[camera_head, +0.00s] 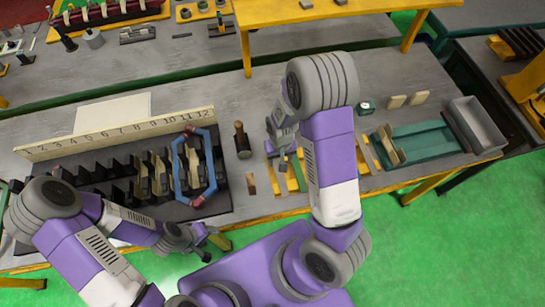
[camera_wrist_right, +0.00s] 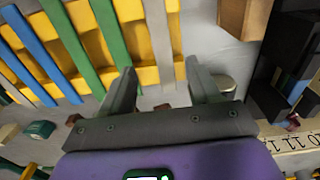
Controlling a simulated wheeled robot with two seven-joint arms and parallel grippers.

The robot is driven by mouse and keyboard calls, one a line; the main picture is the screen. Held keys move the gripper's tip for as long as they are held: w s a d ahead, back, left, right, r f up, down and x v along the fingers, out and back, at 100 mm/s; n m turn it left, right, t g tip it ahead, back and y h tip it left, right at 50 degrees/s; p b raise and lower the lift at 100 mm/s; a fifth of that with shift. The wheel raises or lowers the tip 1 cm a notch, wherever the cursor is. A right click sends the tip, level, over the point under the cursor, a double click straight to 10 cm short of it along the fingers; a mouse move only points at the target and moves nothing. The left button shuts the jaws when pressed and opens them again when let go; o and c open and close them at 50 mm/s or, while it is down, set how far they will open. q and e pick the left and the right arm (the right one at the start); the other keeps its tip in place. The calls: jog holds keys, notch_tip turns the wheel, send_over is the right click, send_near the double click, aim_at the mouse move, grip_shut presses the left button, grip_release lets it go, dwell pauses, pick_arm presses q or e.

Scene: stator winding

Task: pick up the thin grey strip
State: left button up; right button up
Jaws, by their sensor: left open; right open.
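In the right wrist view several thin strips lie side by side across a yellow rack. A thin greyish strip (camera_wrist_right: 16,72) appears at the left, beside a blue strip (camera_wrist_right: 30,55); its exact colour is hard to tell. My left gripper (camera_head: 205,240) is open near the table's front edge, away from the strips.
The yellow rack (camera_head: 293,185) sits on the grey table, partly behind my right arm. Left of it stand a dark cylinder with a wooden top (camera_head: 242,140), a small wooden block (camera_head: 250,183) and the numbered board (camera_head: 120,133). A green tray (camera_head: 430,140) and grey bin (camera_head: 475,123) are at right.

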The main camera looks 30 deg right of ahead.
jog(key=f, duration=0.2)
jog(key=shift+s+f, duration=0.3)
jog(key=shift+s, duration=0.1)
jog(key=shift+w+a+f, duration=0.1)
jog(key=shift+f, duration=1.05)
jog(key=shift+w+a+f, duration=0.1)
jog(key=shift+f, duration=1)
grip_shut()
